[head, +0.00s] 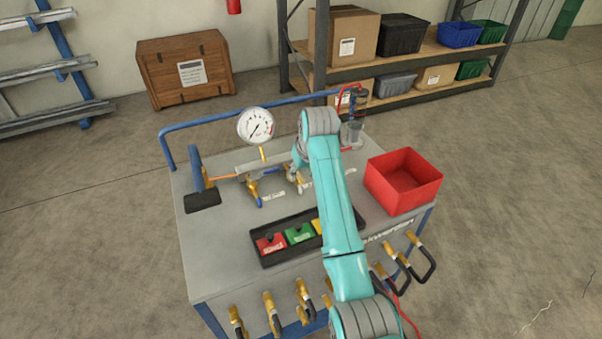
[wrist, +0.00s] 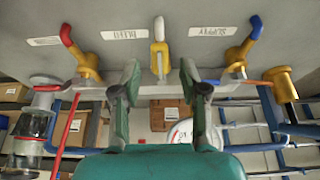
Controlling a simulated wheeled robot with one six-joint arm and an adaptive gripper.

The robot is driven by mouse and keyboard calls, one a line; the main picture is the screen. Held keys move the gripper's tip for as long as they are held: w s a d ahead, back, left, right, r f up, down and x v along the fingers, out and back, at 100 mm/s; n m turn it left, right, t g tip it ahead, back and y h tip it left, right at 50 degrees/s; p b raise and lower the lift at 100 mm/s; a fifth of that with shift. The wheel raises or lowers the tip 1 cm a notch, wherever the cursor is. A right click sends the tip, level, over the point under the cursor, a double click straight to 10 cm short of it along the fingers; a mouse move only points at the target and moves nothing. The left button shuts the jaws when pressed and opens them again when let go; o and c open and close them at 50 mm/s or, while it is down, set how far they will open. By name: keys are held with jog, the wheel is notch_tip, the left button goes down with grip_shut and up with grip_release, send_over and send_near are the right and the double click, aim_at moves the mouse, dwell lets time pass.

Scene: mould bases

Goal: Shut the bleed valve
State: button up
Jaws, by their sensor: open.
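In the wrist view, three valves stand in a row along a grey manifold. The middle valve (wrist: 159,50) has a pale lever pointing up the picture; the upside-down label (wrist: 124,34) on its left seems to read BLEED.
On the bench top (head: 222,255) are a gauge (head: 256,125), a red bin (head: 404,180) and a black tray (head: 262,262) with coloured blocks. A blue rail (head: 225,117) runs along the back. Several brass-ended hoses hang at the front edge.

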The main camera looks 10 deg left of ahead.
jog(key=shift+w+a+f, duration=0.15)
jog(key=shift+w+f, duration=0.05)
jog(key=shift+f, duration=0.4)
grip_shut()
